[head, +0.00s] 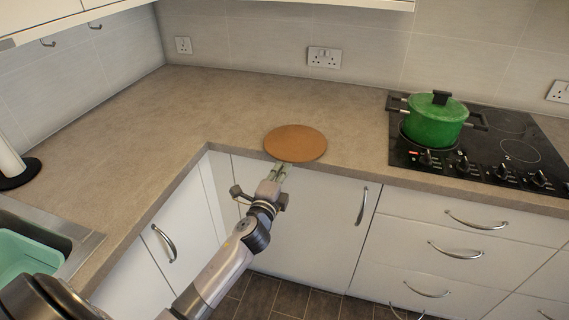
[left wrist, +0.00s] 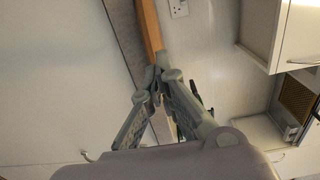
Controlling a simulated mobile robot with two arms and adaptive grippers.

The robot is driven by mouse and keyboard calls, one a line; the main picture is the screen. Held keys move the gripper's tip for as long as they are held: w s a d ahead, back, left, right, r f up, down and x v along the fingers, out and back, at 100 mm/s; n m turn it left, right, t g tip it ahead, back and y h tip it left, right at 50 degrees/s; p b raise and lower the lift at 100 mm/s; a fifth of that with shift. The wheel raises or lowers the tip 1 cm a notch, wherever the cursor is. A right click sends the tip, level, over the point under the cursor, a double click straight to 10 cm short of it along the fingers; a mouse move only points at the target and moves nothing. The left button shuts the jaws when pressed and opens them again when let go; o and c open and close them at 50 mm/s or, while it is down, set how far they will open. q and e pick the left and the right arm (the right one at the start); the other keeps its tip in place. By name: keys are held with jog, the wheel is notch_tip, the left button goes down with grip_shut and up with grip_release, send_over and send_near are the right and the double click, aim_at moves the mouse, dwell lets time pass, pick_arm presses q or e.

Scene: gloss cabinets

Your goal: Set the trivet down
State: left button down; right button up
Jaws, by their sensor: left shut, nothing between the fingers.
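The trivet (head: 295,142) is a thin round brown disc. It appears flat at the front edge of the beige countertop (head: 225,105), near the inner corner. In the left wrist view its edge shows as an orange-brown band (left wrist: 150,28) just beyond the fingertips. My left gripper (head: 280,170) is at the trivet's near rim, in front of the counter edge. Its fingertips (left wrist: 161,66) are together with nothing held between them. I cannot tell whether they touch the rim. My right gripper is not in view.
A green lidded pot (head: 435,122) stands on the black hob (head: 505,150) at the right. A sink (head: 72,232) with a green basin (head: 25,252) is at the left. White cabinets (head: 300,215) lie below the counter. The counter behind and left of the trivet is clear.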

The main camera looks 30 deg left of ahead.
aim_at(287, 159)
pick_arm(q)
jog(key=x, duration=0.2)
jog(key=shift+w, duration=0.25)
jog(key=shift+b+x, duration=0.35)
jog(key=shift+x, duration=0.85)
jog(key=shift+w+a, duration=0.1)
jog(key=shift+w, duration=0.35)
jog(key=shift+s+f, duration=0.1)
jog(key=shift+s, duration=0.05)
